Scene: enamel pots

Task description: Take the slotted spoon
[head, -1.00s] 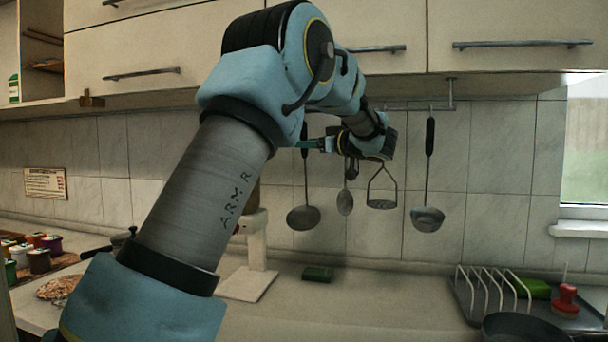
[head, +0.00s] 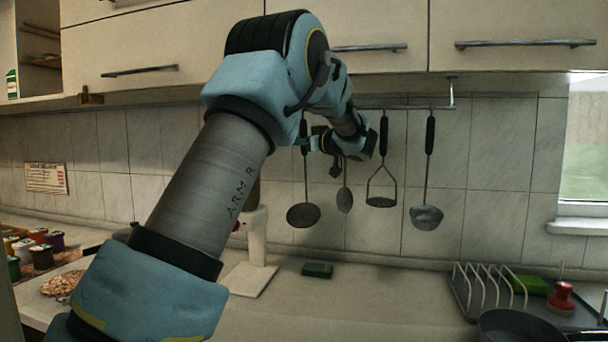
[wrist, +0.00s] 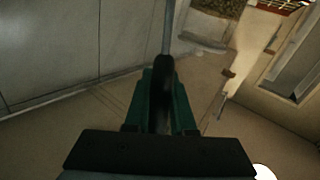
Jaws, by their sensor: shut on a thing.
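The slotted spoon (head: 304,215) hangs upright at the left end of the row of utensils, its round dark head down; its holes are too small to make out. My gripper (head: 302,142) comes from the right, its green fingers at the spoon's dark handle. In the wrist view the two green fingers (wrist: 160,100) are shut on that handle from both sides, and the grey shaft (wrist: 168,30) runs away from them. The handle's top end still appears to be at the rail; its hook is hidden.
A smaller spoon (head: 345,199), a masher (head: 381,201) and a ladle (head: 426,216) hang close to the right. The rail (head: 410,107) runs under the wall cabinets (head: 350,25).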

